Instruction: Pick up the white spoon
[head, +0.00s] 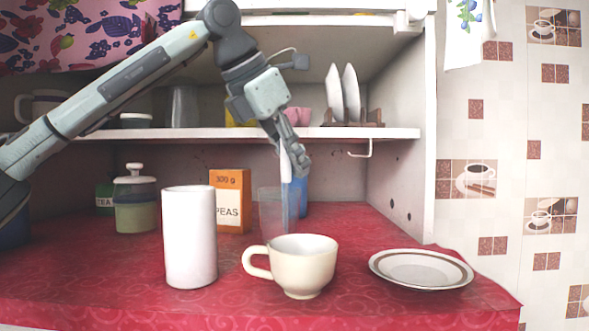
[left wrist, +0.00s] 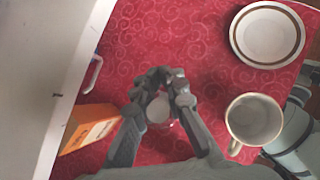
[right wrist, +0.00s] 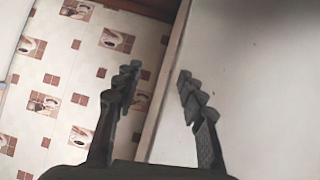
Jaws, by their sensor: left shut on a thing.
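My left gripper (head: 293,162) is above the counter, under the shelf, with its fingers pointing down. It is shut on the white spoon (head: 285,163), which shows as a narrow upright white strip beside the fingers. In the left wrist view the gripper (left wrist: 162,84) closes around the spoon (left wrist: 158,110), whose pale rounded end shows between the fingers. A clear tumbler (head: 275,212) stands just below; I cannot tell whether the spoon's lower end is inside it. My right gripper (right wrist: 158,78) shows only in the right wrist view, open and empty before a wall.
A white cylinder (head: 190,238), cream cup (head: 302,265) and brown-rimmed plate (head: 420,268) stand in front on the red counter. A blue cup (head: 300,198) is behind the tumbler. A peas box (head: 230,200) and canister (head: 135,200) are left. The shelf edge (head: 250,133) is close to the gripper.

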